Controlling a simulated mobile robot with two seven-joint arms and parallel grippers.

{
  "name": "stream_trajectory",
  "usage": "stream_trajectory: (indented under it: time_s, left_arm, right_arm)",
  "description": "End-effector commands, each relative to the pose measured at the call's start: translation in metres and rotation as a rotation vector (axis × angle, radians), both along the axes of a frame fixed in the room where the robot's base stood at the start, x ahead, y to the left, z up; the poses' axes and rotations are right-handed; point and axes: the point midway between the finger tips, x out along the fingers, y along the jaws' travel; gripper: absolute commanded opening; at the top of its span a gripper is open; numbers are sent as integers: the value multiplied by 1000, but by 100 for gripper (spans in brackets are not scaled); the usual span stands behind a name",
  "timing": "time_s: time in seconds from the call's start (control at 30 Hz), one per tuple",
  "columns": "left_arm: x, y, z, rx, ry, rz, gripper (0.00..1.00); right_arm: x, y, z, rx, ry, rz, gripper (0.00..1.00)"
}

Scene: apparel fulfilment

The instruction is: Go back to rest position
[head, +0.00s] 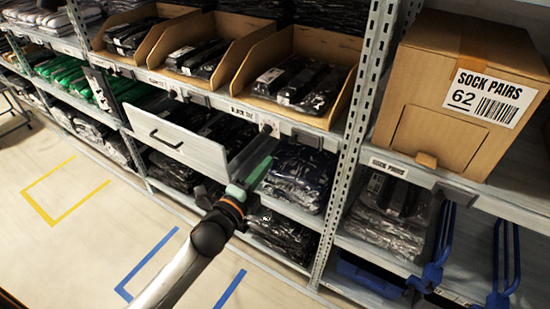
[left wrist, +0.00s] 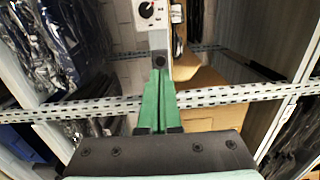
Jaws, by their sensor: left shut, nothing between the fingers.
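My left arm comes in from the bottom of the head view. My left gripper (head: 262,162) is in front of the shelving, by the right end of a pulled-out grey drawer (head: 178,141) with a dark handle. In the left wrist view its green fingers (left wrist: 158,82) are together with nothing between them. Whether the fingers touch the drawer or shelf edge cannot be told. My right gripper does not show.
A cardboard box labelled "SOCK PAIRS 62" (head: 454,110) sits on the right shelf. Open cardboard bins (head: 283,102) hold dark bagged garments above the drawer. Blue brackets (head: 436,250) stick out at the lower right. The floor (head: 78,245) at left is clear, with yellow and blue markings.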

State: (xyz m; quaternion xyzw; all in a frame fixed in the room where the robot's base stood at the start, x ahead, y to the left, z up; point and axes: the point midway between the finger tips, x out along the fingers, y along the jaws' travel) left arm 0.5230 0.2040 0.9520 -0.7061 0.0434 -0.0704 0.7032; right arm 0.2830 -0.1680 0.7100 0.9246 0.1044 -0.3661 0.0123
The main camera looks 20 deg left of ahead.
Motion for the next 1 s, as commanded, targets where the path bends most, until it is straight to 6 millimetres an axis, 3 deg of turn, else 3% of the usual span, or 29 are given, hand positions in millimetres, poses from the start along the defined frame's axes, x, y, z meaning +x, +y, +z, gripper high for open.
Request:
stream_trajectory:
  time_s: [0.1, 0.3, 0.67, 0.77, 0.87, 1.0]
  left_arm:
    - [-23, 6, -3, 1, 2, 0, 0]
    - [-47, 13, -3, 1, 1, 0, 0]
    - [-58, 15, -4, -9, 8, 0, 0]
    - [-65, 14, -23, -120, 86, 13, 0]
    - [-88, 11, -68, -379, 262, 57, 0]
    - [-142, -3, -140, -825, 555, 195, 0]
  right_arm:
    - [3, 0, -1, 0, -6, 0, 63]
    - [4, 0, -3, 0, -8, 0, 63]
    - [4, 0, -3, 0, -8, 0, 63]
    - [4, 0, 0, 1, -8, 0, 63]
    - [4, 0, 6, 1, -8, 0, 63]
    - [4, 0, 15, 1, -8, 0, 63]
